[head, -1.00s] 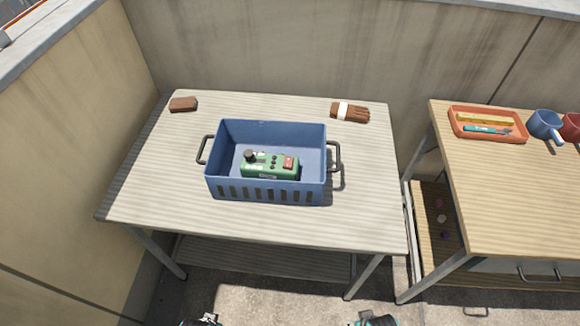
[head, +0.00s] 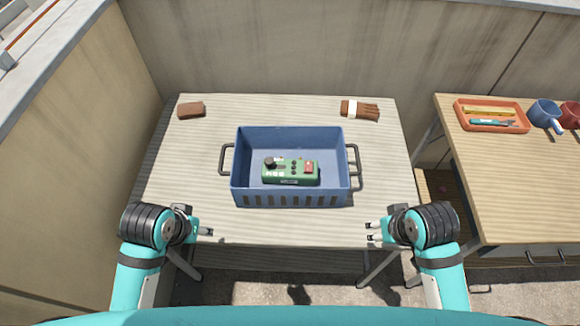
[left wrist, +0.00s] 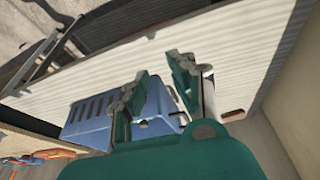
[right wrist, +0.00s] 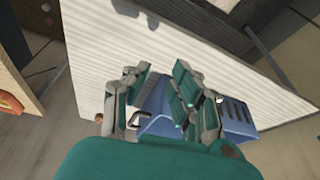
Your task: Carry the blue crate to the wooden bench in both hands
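The blue crate (head: 290,198) stands upright on the pale ridged table, with a dark handle at each end. A green box with knobs and a red part (head: 291,171) lies inside it. My left gripper (head: 208,225) is open and empty, in front and left of the crate. My right gripper (head: 370,231) is open and empty, in front and right of it. Neither touches the crate. The crate also shows beyond the fingers in the left wrist view (left wrist: 90,118) and in the right wrist view (right wrist: 236,113), partly hidden there.
The wooden bench (head: 500,190) stands at the right, past a gap. On it are an orange tray (head: 463,118), a blue mug (head: 543,113) and a red mug (head: 570,115). A brown block (head: 191,110) and a brush (head: 361,110) lie behind the crate. Walls close the back and left.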

